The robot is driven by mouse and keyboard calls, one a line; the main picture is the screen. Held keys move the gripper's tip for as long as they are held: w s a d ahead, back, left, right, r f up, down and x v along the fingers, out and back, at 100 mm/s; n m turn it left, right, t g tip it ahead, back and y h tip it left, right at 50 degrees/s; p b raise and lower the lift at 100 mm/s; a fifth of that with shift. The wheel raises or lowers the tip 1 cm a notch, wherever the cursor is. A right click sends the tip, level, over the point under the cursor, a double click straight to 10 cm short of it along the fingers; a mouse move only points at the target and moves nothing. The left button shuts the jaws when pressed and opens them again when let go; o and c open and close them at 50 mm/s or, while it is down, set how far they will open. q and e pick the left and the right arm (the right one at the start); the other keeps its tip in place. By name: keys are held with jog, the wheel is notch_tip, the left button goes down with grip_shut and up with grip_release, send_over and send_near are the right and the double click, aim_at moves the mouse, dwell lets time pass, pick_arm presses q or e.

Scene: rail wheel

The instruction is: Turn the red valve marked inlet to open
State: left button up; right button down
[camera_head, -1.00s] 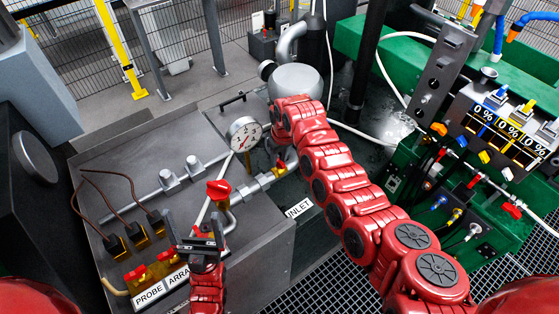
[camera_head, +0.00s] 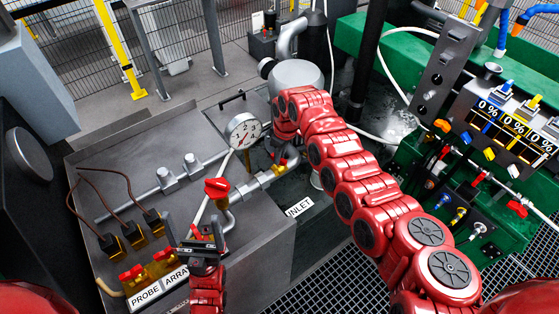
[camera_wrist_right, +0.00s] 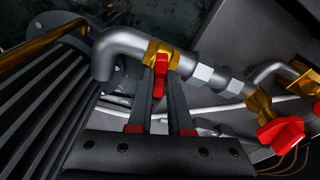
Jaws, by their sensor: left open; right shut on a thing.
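The red inlet valve handle (camera_wrist_right: 161,76) shows in the right wrist view on its brass body (camera_wrist_right: 166,53), between elbow and straight pipe. It points across the pipe. My right gripper (camera_wrist_right: 161,92) is shut on this handle, a finger on either side. In the head view my right arm mostly hides the handle; the brass fitting (camera_head: 292,164) shows beside it. The INLET label (camera_head: 299,206) is below on the metal panel. My left gripper (camera_head: 195,241) is open and empty, above the probe array area.
A second red valve (camera_head: 217,187) stands left of the inlet pipe, with a pressure gauge (camera_head: 243,130) behind it. A PROBE ARRAY label (camera_head: 160,287) and brass blocks with brown cables lie at left. A green machine (camera_head: 420,170) with hoses stands at right.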

jog(key=shift+n+b, duration=0.35)
jog(key=shift+n, duration=0.15)
